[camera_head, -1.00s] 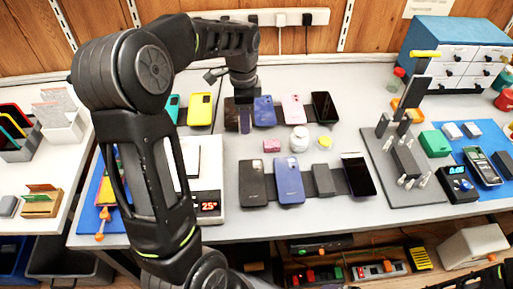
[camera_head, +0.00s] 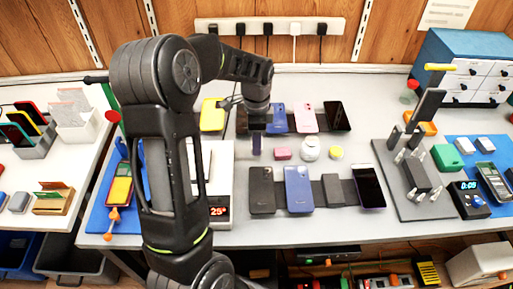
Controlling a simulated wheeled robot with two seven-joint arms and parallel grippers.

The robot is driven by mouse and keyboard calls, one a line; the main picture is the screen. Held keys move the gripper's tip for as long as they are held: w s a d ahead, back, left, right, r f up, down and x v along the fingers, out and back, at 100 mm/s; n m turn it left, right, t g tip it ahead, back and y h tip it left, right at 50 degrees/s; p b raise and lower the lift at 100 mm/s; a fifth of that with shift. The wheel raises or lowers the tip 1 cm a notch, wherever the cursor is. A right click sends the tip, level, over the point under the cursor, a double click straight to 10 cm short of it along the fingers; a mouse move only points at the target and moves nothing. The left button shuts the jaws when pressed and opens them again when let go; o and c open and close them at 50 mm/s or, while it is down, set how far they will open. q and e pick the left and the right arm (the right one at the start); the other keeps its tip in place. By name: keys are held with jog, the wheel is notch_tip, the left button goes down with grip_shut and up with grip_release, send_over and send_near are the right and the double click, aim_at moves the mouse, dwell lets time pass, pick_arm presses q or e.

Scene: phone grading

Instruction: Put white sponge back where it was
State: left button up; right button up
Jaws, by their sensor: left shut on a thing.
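My left gripper (camera_head: 257,122) hangs over the far middle of the table, in front of the back row of phones. It is shut on a small, narrow, dark purplish thing (camera_head: 256,144), upright and just left of a pink block (camera_head: 283,154); whether it touches the table is unclear. I cannot pick out a white sponge for certain. Two small pale blocks (camera_head: 465,146) lie by a green block on the right, but I cannot tell whether either is a sponge. My right gripper is out of view.
Phones stand in two rows, such as a blue one (camera_head: 299,190). Near the pink block are a white round jar (camera_head: 310,148) and a yellow-topped one (camera_head: 336,153). A scale (camera_head: 218,190) is partly behind my left arm. A grey fixture plate (camera_head: 420,205) is at right.

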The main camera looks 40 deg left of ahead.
pick_arm(q)
jog(key=shift+f, duration=1.85)
jog(key=shift+f, duration=0.15)
jog(key=o, duration=1.2)
notch_tip(320, 180, up, 12)
jog(key=shift+r, duration=0.2)
